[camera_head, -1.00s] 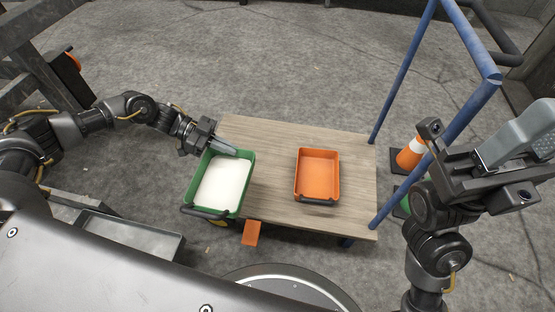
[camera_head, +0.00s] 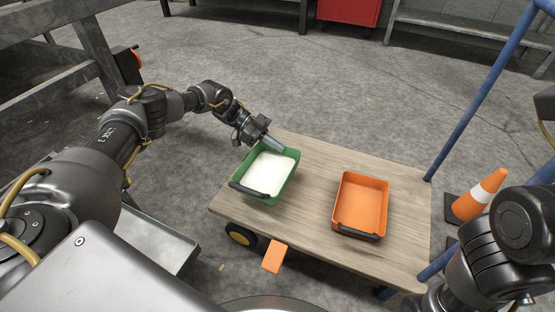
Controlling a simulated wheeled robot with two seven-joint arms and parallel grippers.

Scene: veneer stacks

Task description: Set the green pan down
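The green pan (camera_head: 290,181) holds a flat white fill and has a dark handle bar (camera_head: 249,190) on its near side. It is over the left end of the wooden cart deck (camera_head: 312,215), close to the deck's left edge. I cannot tell whether its bottom touches the deck. My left gripper (camera_head: 274,144) is at the pan's far rim, with its fingers closed on it; the fingertips are partly hidden. My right arm shows at the lower right, but its fingers are outside the picture.
An orange pan (camera_head: 361,204) with a dark handle stands on the deck to the right, with bare wood between the pans. Blue cart rails (camera_head: 480,95) rise at the right, beside an orange-and-white cone (camera_head: 480,195). An orange tab (camera_head: 274,257) hangs at the near edge.

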